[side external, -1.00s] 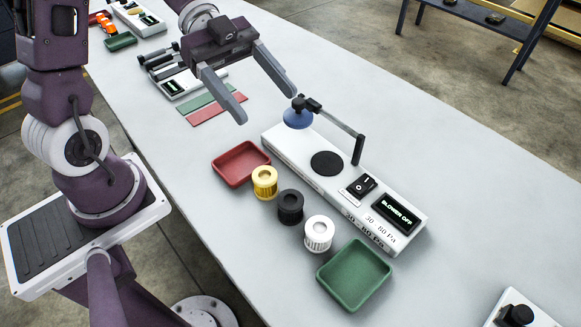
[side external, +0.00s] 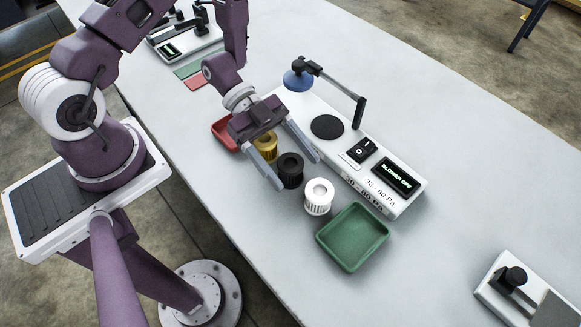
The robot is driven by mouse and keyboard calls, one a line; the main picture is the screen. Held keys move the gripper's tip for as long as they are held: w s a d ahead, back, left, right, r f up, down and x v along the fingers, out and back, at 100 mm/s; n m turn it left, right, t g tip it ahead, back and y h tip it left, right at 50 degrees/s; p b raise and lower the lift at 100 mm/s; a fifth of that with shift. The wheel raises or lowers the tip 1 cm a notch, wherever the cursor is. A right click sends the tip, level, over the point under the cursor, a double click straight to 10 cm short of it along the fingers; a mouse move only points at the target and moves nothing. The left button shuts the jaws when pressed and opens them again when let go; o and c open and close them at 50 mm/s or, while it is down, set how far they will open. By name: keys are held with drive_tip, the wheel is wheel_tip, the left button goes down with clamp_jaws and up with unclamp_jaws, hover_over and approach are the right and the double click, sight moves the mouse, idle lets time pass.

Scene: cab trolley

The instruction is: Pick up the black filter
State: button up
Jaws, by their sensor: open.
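The black filter (side external: 290,170) stands upright on the table, between the yellow filter (side external: 266,146) and the white filter (side external: 319,196). My gripper (side external: 299,174) is open, with its fingers pointing down and toward the front right. In the picture, one finger lies to the left of the black filter and the other to its right. I cannot tell whether either finger touches it or how high they are. The gripper hides part of the yellow filter.
A blower unit (side external: 408,198) with a blue disc (side external: 298,80) on an arm stands close to the right of the filters. A green tray (side external: 353,237) lies in front, and a partly hidden red tray (side external: 222,132) behind.

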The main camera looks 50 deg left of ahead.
drive_tip(key=c, duration=1.5)
drive_tip(key=shift+o, duration=0.2)
